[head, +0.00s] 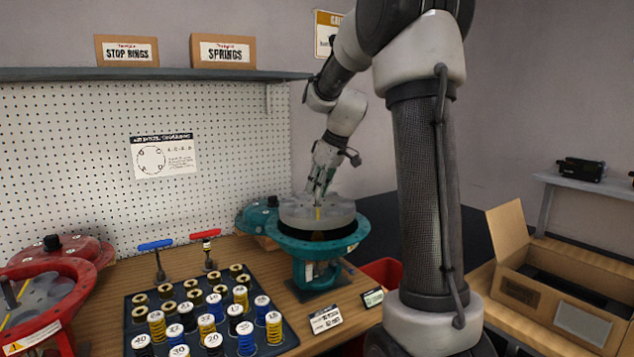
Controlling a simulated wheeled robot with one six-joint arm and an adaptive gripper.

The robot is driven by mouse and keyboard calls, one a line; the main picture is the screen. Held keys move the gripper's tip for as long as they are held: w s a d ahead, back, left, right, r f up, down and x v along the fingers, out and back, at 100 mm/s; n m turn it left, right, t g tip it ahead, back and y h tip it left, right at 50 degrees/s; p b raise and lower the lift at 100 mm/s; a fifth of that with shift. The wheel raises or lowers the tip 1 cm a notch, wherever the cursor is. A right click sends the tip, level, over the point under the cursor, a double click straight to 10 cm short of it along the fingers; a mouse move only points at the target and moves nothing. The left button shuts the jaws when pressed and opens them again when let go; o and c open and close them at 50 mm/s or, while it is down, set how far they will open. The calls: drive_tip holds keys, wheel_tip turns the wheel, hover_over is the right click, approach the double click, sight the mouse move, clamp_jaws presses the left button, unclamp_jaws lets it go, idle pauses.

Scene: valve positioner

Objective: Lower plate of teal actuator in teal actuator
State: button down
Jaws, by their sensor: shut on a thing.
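The teal actuator (306,268) stands on the wooden bench near its right end, its round flanged body open at the top. A grey round plate (295,214) is over the actuator's opening, level or nearly so, with its rim above the teal flange. My gripper (318,197) reaches down from above and is shut on the plate near its middle. A yellow mark shows on the plate just below the fingers. I cannot tell whether the plate touches the inside of the actuator. The fingertips are small and partly hidden.
A dark tray (134,312) with numbered springs and brass rings lies left of the actuator. A red actuator (50,300) stands at far left. Blue (157,246) and red (206,236) T-handled tools stand behind the tray. An open cardboard box (510,290) sits at right.

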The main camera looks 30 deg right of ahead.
sight(321, 206)
drive_tip(key=shift+s+f, duration=0.1)
drive_tip(key=shift+f, duration=2.1)
drive_tip(key=shift+f, duration=1.65)
drive_tip(key=c, duration=1.4)
unclamp_jaws()
drive_tip(key=shift+c, duration=0.2)
drive_tip(key=v, duration=1.2)
drive_tip(key=shift+d, duration=0.15)
